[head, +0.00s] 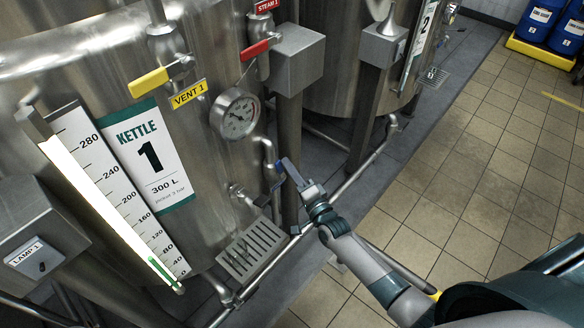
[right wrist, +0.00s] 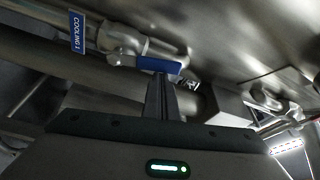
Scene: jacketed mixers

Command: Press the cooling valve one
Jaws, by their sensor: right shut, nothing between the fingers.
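The cooling valve one shows in the right wrist view with a blue lever handle (right wrist: 160,66) on a steel valve body (right wrist: 124,44), beside a blue tag (right wrist: 77,32) reading COOLING 1. In the head view its steel body (head: 238,191) sits low on kettle 1, left of my right gripper. My right gripper (head: 284,168) is shut and empty. In the right wrist view its finger ends (right wrist: 160,78) are right at the lever, just below it in the picture. I cannot tell whether they touch it. My left gripper is not in view.
Kettle 1 carries a gauge (head: 235,113), a yellow vent handle (head: 149,82), a red steam handle (head: 259,49) and a level scale (head: 105,190). A floor grate (head: 253,250) and pipes lie below. Tiled floor (head: 450,200) on the right is free.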

